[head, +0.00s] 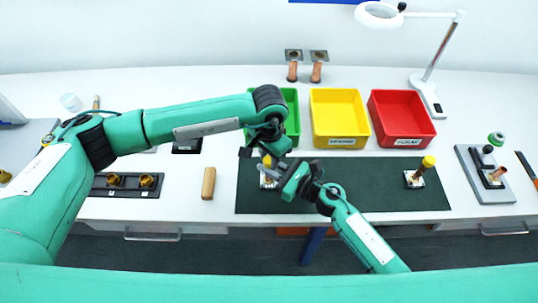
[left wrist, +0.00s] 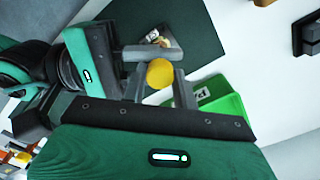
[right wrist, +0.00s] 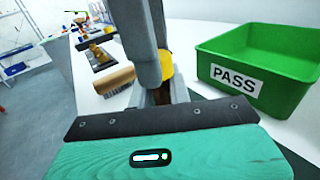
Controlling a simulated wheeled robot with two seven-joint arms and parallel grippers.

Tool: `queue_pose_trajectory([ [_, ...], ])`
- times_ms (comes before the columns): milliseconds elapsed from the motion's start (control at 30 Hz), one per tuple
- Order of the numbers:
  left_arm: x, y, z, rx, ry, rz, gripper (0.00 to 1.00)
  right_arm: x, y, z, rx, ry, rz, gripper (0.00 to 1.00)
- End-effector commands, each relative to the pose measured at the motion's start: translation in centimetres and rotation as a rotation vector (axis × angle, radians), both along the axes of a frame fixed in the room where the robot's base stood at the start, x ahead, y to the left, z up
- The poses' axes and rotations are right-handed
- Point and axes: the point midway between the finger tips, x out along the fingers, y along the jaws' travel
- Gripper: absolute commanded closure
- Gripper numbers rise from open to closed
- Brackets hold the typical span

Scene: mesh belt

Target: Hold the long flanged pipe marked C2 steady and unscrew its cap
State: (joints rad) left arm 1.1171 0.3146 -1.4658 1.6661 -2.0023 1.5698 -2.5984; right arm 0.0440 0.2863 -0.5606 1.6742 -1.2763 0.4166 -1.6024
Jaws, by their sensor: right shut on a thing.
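A copper pipe with a yellow cap (head: 267,161) stands upright on a small pale base at the left end of the dark green mat (head: 340,190). My right gripper (head: 284,176) is shut on the pipe (right wrist: 165,93) below its cap, which also shows in the right wrist view (right wrist: 167,66). My left gripper (left wrist: 160,90) is above it, open, with its fingers on either side of the yellow cap (left wrist: 160,73). A second yellow-capped pipe (head: 424,168) stands at the mat's right end. I cannot read a C2 mark on either.
Green (head: 291,108), yellow (head: 340,118) and red (head: 401,118) bins stand behind the mat. A grey fixture (head: 488,175) stands right. The mat's middle is clear.

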Motion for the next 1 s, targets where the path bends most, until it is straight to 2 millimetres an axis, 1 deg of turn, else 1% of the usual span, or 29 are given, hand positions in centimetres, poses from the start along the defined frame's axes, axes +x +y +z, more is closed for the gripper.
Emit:
queue_pose_trajectory([
  [33, 0.02, 0.02, 0.01, 0.001, -0.001, 0.0, 0.89, 0.02, -0.02, 0.02, 0.0, 0.0, -0.001, 1.0],
  [100, 0.03, 0.03, 0.02, 0.001, -0.001, 0.001, 0.99, 0.03, -0.03, 0.02, 0.0, 0.0, -0.001, 1.0],
  [267, 0.04, 0.04, 0.03, 0.001, -0.001, 0.007, 1.0, 0.02, -0.02, 0.02, 0.0, 0.0, -0.001, 1.0],
  [367, 0.04, 0.04, 0.03, 0.001, -0.001, 0.062, 1.0, 0.02, -0.02, 0.01, 0.0, 0.0, -0.001, 1.0],
  [467, 0.04, 0.06, 0.05, 0.001, -0.001, 0.187, 1.0, 0.02, -0.02, 0.02, 0.0, 0.0, -0.001, 1.0],
  [1000, 0.04, 0.07, 0.08, 0.001, -0.001, 1.06, 1.0, 0.02, -0.04, 0.01, 0.0, 0.0, -0.001, 1.0],
])
